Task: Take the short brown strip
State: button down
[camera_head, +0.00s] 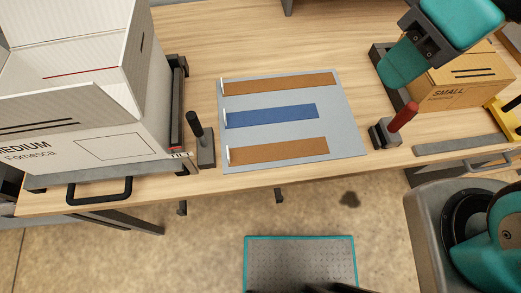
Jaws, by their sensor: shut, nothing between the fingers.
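Two brown strips and a blue strip (272,115) lie flat, roughly parallel, on a grey mat (345,125) on the wooden table. The short brown strip (280,151) is the one nearest the table's front edge. The longer brown strip (280,84) lies at the back, with the blue strip between them. A small white upright piece stands at the left end of each strip. Teal parts of my arm show at the top right and lower right. My gripper cannot be made out in this view.
A large open white box marked MEDIUM (125,145) stands left of the mat. A black-handled tool (197,130) and a red-handled tool (402,118) flank the mat. A brown SMALL box (460,82) stands right, with a grey bar (460,145) in front.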

aim_at(238, 156)
jog(key=u, duration=0.05)
jog(key=i, duration=0.3)
jog(key=u, duration=1.5)
jog(key=k, duration=0.75)
jog(key=z, duration=0.65)
jog(key=i, duration=0.5)
jog(key=u, duration=0.05)
